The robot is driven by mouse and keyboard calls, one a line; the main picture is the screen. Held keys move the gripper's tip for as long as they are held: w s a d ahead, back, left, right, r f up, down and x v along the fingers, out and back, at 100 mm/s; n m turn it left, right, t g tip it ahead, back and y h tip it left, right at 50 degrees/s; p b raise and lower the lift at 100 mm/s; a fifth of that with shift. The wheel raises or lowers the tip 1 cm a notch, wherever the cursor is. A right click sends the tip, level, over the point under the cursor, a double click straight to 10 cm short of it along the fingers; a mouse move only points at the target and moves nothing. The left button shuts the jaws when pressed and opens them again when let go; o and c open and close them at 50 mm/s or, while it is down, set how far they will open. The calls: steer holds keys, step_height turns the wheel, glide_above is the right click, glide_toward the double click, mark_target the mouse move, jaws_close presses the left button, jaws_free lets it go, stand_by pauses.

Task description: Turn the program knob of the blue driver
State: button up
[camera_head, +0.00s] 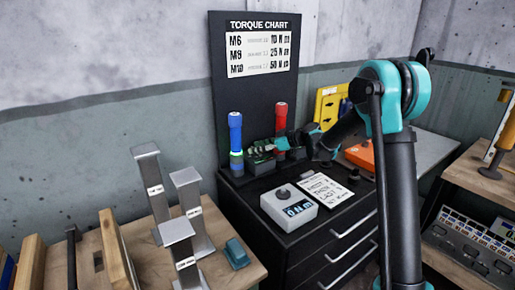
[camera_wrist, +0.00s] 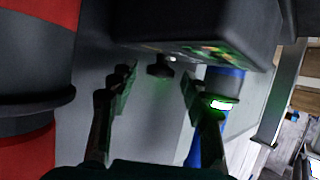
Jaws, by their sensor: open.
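The blue driver (camera_head: 235,124) stands upright on the black cabinet, with a green glow low on its body. Part of it also shows in the wrist view (camera_wrist: 228,82), at the right, with a lit green-white band. My gripper (camera_head: 258,148) is open between the blue driver and the red driver (camera_head: 281,116), closer to the blue one. In the wrist view my gripper (camera_wrist: 156,84) has its fingers apart. A small dark knob-like part (camera_wrist: 160,67) shows beyond the gap; I cannot tell whether it is the program knob. The right finger overlaps the blue driver; contact is unclear.
The red driver fills the wrist view's left edge (camera_wrist: 40,28). A torque chart board (camera_head: 262,75) rises behind. A grey box with a knob and display (camera_head: 289,205) and a white note card (camera_head: 324,190) lie in front. Metal posts stand at left.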

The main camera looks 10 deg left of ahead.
steer(key=v, duration=1.2)
steer(key=s+d+f+m+t+h, duration=0.1)
steer(key=s+d+f+m+h, duration=0.1)
steer(key=d, duration=0.3)
steer(key=s+d+f+m+t+h, duration=0.1)
steer(key=s+d+f+m+h, duration=0.1)
steer(key=s+d+m, duration=0.2)
steer(key=s+d+f+m+t+h, duration=0.1)
steer(key=s+d+m+h, duration=0.1)
steer(key=d, duration=0.4)
steer(key=shift+s+d+f+m+h, duration=0.3)
steer(key=shift+s+f+m+h, duration=0.1)
steer(key=shift+s, duration=0.2)
steer(key=s+d+f+m+t+h, duration=0.1)
steer(key=s+d+f+m+h, duration=0.15)
steer(key=s+d+m, duration=0.4)
steer(key=s+d+f+m+t+h, duration=0.1)
steer(key=s+d+h, duration=0.3)
steer(key=d, duration=0.6)
steer(key=s+f+g, duration=0.2)
steer(key=s+f, duration=0.5)
steer(key=s, duration=0.6)
steer(key=shift+f, duration=0.3)
